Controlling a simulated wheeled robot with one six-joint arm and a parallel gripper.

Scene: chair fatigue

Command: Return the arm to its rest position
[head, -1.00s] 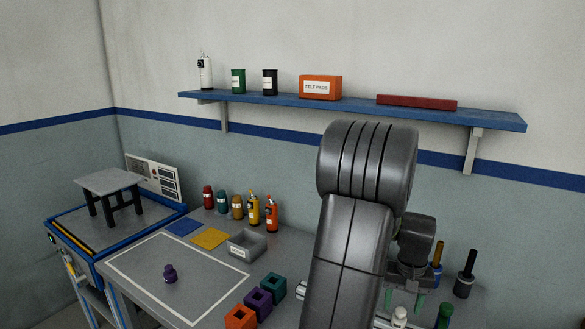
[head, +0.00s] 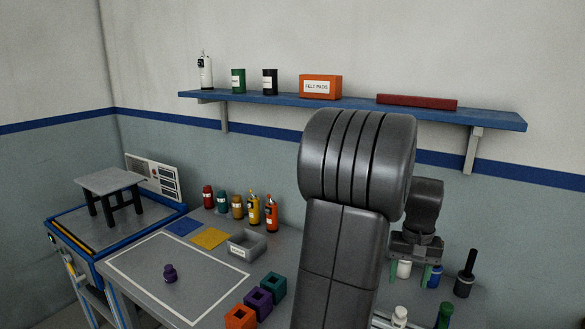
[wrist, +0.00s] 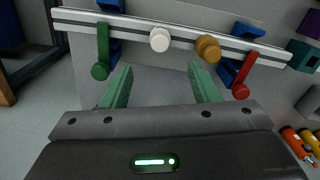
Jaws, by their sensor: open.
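My gripper (head: 411,275) is in the lower right of the head view, raised near the right end of the bench and partly hidden by my arm. Its two green fingers stand apart in the wrist view (wrist: 161,84), with nothing between them. Beyond the fingertips in the wrist view runs a pale rail (wrist: 185,27) with a white knob (wrist: 160,40), a brown knob (wrist: 208,48), a green-handled piece (wrist: 101,70) and a red-handled piece (wrist: 241,90). The fingers appear clear of them. My large dark arm fills the middle right of the head view.
A blue shelf (head: 350,107) with containers spans the wall above. A black-handled piece (head: 465,272) stands right of my gripper. Purple (head: 258,302), teal (head: 273,287) and orange (head: 240,316) blocks sit left of my arm.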

